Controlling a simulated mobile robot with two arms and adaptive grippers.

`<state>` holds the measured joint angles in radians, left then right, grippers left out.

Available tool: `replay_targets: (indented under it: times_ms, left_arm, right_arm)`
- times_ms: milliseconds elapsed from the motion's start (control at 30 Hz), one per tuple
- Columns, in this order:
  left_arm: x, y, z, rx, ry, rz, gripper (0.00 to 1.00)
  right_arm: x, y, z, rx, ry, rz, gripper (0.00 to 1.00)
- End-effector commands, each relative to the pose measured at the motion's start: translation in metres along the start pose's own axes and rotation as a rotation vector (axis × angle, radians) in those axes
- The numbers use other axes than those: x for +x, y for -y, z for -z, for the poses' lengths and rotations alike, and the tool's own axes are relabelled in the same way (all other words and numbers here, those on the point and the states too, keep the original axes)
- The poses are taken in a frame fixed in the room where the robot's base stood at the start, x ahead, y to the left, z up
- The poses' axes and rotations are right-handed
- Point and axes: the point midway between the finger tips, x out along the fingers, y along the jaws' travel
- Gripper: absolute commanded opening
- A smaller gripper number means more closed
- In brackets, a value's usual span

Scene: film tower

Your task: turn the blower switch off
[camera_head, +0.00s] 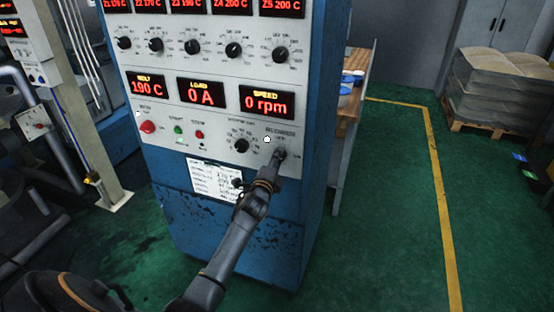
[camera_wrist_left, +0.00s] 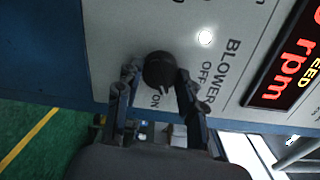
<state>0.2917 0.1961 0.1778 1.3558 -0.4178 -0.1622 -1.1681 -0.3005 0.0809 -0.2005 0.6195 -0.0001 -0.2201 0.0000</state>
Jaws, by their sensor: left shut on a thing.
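The blower switch is a round black knob (camera_wrist_left: 158,69) at the lower right of the control panel (camera_head: 215,120). In the left wrist view, the BLOWER label with OFF and ON stands beside it. Its pointer seems to lie near the ON side, but a finger partly hides that area. My left gripper (camera_head: 278,157) reaches the knob from below in the head view. In the left wrist view its two fingers (camera_wrist_left: 157,78) are on either side of the knob, shut on it. In the head view the gripper mostly hides the knob. My right gripper is not in view.
A red knob (camera_head: 148,127) is at the panel's left. The speed display (camera_head: 267,101) reads 0 rpm.

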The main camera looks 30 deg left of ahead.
Motion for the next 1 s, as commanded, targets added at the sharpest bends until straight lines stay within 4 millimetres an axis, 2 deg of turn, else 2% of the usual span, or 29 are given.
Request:
replay_targets:
  times_ms: [1000]
  left_arm:
    - [0.000,0.000,-0.002,-0.927,-0.035,-0.056,0.07]
  right_arm:
    - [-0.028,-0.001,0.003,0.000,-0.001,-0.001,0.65]
